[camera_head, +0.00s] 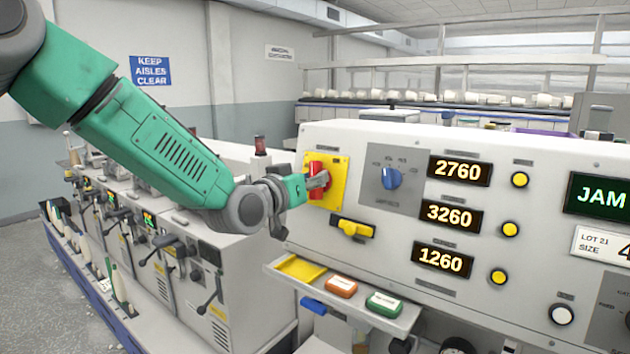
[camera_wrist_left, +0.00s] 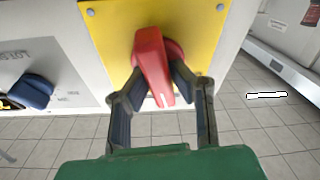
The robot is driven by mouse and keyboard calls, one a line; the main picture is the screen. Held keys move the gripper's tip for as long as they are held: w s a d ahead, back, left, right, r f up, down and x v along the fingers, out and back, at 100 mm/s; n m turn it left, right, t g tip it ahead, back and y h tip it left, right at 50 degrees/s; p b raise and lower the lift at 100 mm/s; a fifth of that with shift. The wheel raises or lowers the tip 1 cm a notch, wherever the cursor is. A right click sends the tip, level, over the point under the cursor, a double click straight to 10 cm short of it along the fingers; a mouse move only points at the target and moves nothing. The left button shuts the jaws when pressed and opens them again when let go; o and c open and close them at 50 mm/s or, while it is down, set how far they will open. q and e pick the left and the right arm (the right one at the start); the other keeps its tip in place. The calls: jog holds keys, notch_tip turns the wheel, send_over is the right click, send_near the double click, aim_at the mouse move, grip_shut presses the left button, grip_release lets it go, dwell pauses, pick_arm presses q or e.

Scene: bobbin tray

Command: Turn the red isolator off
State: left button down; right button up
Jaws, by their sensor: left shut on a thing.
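The red isolator (camera_head: 313,181) is a rotary handle on a yellow plate (camera_head: 339,183) at the left end of the grey control panel. My left gripper (camera_head: 318,181) is at the handle and partly covers it in the head view. In the left wrist view the red handle (camera_wrist_left: 152,66) stands between the two dark fingers of my left gripper (camera_wrist_left: 158,88), which are shut on it. The handle's white mark points toward the gripper and it looks slightly tilted there. My right gripper is not in view.
A blue rotary knob (camera_head: 391,178) sits right of the yellow plate, with a yellow switch (camera_head: 352,229) below. A shelf (camera_head: 345,312) with coloured blocks juts out underneath. Machines with levers (camera_head: 190,265) stand at left. A display reads JAM (camera_head: 603,196).

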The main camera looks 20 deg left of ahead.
pick_arm(q)
jog(key=n, duration=0.3)
jog(key=n+y, duration=0.1)
jog(key=shift+w+a+r, duration=0.1)
jog(key=shift+a+r, duration=0.1)
jog(key=shift+r, duration=0.1)
jog(key=n, duration=0.2)
jog(key=n+y, duration=0.1)
jog(key=n, duration=0.1)
jog(key=shift+a+n+y, duration=0.1)
jog(key=shift+n+y, duration=0.2)
jog(key=n, duration=0.4)
jog(key=shift+f+n+g+y, duration=0.15)
jog(key=shift+n+g+y, duration=0.25)
jog(key=shift+f+n+g, duration=0.15)
jog(key=shift+n+g, duration=0.35)
jog(key=shift+n, duration=1.5)
